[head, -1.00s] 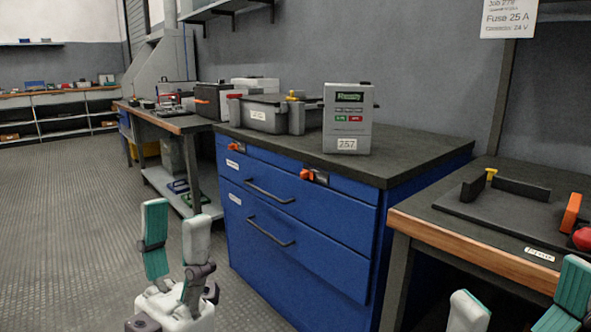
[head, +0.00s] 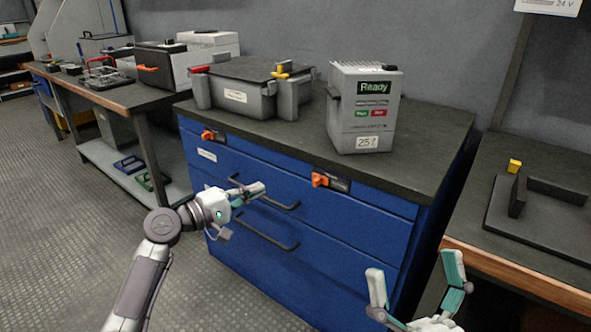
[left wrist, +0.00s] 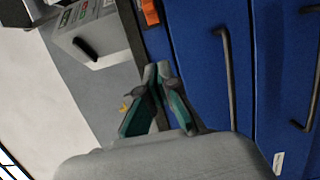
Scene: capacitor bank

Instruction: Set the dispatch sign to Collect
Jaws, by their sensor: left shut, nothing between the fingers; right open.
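I cannot make out a sign marked dispatch or Collect. Two orange handles on black plates, a left one (head: 208,135) and a right one (head: 320,180), sit on the blue cabinet's top front; their lettering is too small to read. My left gripper (head: 262,188) is shut and empty in front of the cabinet, left of the right handle and apart from it. In the left wrist view its fingers (left wrist: 157,72) are together, with an orange handle (left wrist: 150,12) beyond them. My right gripper (head: 415,270) is open and empty at the lower right.
A grey device (head: 362,125) reading "Ready" and a lidded grey case (head: 237,98) stand on the cabinet top. The blue cabinet (head: 350,220) has bar handles protruding near my left gripper. A bench (head: 475,240) stands at right. The floor at left is clear.

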